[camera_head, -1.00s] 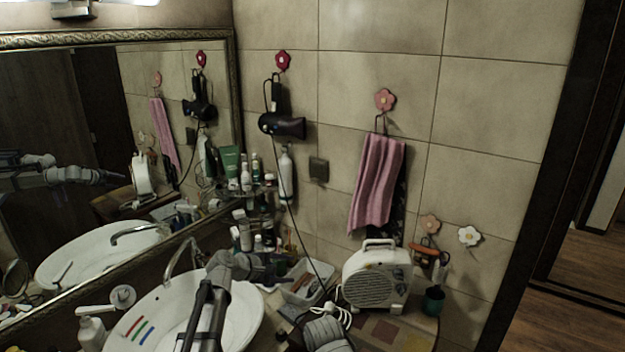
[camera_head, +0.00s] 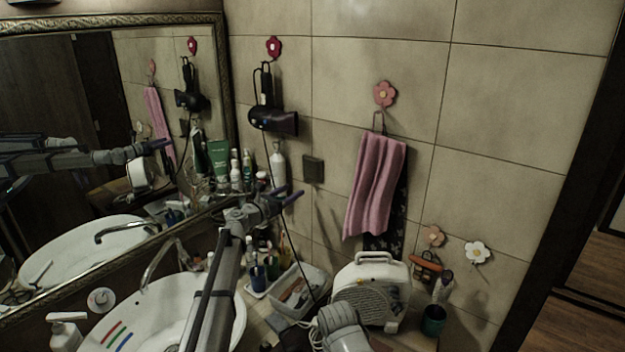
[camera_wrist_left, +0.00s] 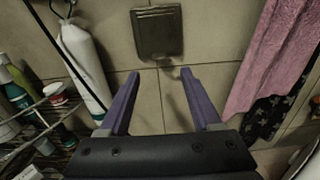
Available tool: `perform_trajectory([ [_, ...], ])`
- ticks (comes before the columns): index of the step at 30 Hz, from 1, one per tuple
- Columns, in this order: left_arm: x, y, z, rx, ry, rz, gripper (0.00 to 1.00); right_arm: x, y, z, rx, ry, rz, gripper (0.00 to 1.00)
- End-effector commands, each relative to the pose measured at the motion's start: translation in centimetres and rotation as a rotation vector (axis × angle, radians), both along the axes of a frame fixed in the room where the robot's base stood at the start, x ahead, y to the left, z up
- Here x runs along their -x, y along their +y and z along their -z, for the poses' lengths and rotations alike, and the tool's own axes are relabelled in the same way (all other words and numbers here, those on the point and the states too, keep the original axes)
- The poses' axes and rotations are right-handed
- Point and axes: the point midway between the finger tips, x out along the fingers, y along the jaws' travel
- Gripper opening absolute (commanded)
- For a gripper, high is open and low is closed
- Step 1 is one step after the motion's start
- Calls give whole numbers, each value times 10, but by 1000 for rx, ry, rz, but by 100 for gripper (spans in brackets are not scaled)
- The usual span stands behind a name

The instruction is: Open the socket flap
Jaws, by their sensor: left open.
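The socket (camera_head: 313,170) is a small dark square box on the tiled wall, between the hair dryer and the pink towel. Its flap looks closed and covers the front. In the left wrist view the socket flap (camera_wrist_left: 158,32) is at the top middle, with a small tab at its lower edge. My left gripper (camera_head: 288,197) is below and left of the socket in the head view. In the left wrist view its purple fingers (camera_wrist_left: 158,74) are spread apart and empty, with their tips below the socket.
A hair dryer (camera_head: 272,119) hangs left of the socket, its cord running down. A pink towel (camera_head: 375,185) hangs to the right. A white heater (camera_head: 372,290) and plastic bin (camera_head: 300,291) are below.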

Motion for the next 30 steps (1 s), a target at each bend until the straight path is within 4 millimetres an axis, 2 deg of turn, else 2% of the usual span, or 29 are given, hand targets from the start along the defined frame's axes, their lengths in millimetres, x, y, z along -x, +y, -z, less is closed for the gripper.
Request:
perform_trajectory([
  [11,-9,-4,-1,9,3,-2,65,0,0,0,0,0,0,50],
  [24,-59,-40,0,8,2,-1,65,0,0,0,0,0,0,50],
  [30,-65,-45,0,7,2,-2,65,0,0,0,0,0,0,50],
])
